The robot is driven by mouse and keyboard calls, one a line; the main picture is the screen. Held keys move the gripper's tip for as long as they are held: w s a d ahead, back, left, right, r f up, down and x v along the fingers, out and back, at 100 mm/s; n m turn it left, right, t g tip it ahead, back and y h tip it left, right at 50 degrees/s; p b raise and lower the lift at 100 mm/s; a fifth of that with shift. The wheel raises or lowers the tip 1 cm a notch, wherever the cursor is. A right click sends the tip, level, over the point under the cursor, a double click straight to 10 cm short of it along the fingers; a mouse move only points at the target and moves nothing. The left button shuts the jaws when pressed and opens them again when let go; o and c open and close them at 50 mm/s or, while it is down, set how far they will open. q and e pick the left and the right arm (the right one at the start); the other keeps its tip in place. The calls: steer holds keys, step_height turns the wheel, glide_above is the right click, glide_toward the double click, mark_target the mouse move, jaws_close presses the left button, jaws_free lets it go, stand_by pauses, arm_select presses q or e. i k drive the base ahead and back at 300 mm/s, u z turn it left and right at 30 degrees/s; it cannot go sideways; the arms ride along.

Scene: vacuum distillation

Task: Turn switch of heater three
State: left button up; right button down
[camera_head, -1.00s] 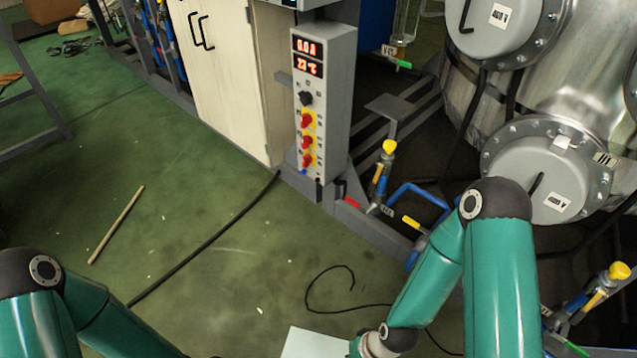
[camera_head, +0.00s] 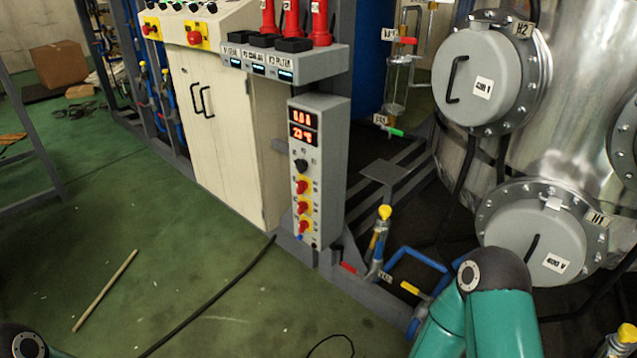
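The grey heater control box (camera_head: 327,150) stands upright in the middle of the camera_head view. My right arm, teal with a dark joint, is at the lower right, apart from the box. Only a dark joint of my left arm shows at the lower left corner. Neither gripper is in the picture.
A beige cabinet (camera_head: 218,130) stands left of the box. A steel vessel with round flanges (camera_head: 485,80) is at the right. Blue pipes and a yellow-handled valve (camera_head: 384,213) are between box and vessel. A stick (camera_head: 105,290) and a black cable (camera_head: 205,305) lie on the green floor.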

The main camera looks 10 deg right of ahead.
mark_target(304, 224)
steer(key=z, duration=0.3)
steer(key=i, duration=0.2)
steer(key=u, duration=2.45)
steer(key=k, duration=1.25)
steer(key=z, duration=0.95)
steer(key=i, duration=1.25)
steer(key=z, duration=0.15)
